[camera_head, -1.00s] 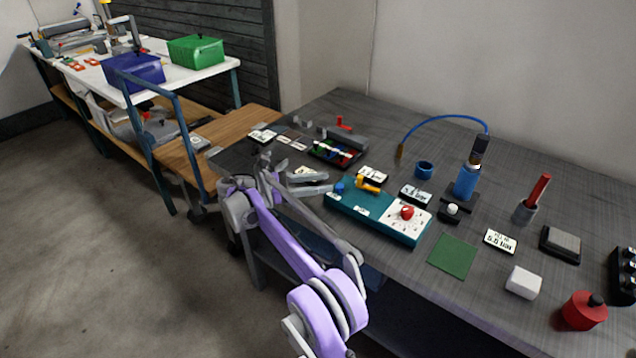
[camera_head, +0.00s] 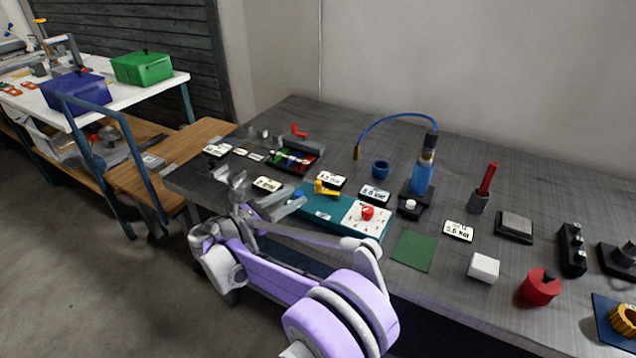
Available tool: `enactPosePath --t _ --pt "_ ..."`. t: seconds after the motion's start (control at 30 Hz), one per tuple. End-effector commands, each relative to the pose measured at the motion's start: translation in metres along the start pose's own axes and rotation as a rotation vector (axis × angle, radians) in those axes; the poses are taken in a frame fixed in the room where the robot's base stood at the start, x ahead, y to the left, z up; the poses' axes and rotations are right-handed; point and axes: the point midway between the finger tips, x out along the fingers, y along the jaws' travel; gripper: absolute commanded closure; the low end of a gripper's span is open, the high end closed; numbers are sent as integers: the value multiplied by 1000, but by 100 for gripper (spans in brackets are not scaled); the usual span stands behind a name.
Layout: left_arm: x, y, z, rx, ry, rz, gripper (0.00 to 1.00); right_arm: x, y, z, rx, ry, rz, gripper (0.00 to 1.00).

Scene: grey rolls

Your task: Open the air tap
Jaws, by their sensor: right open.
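A teal box (camera_head: 318,214) lies on the grey bench top. A yellow lever (camera_head: 326,190), which looks like the air tap's handle, sits at its back edge. A small blue knob (camera_head: 298,195) is at the box's left end. A red knob (camera_head: 367,212) stands on a white dial plate at its right end. My right gripper (camera_head: 270,189) is open and empty, over the bench's front edge just left of the teal box. One finger reaches close to the blue knob; I cannot tell whether they touch. My left gripper is out of view.
Behind the box are label cards, a tray of coloured parts (camera_head: 297,157) and a red handle (camera_head: 299,131). A blue bottle (camera_head: 422,178) with a hose stands to the right. A green mat (camera_head: 414,251), white block (camera_head: 483,267) and red canister (camera_head: 540,287) lie near the front edge.

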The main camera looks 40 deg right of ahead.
Motion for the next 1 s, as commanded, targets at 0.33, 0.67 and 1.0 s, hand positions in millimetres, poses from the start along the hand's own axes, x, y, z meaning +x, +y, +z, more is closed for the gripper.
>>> enactPosePath --t 0.33,0.67,1.0 --pt "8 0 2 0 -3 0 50 66 0 -1 0 -1 -5 49" --pt "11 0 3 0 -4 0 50 94 0 0 0 0 -2 49" --pt "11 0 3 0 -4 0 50 95 0 0 0 0 -2 65"
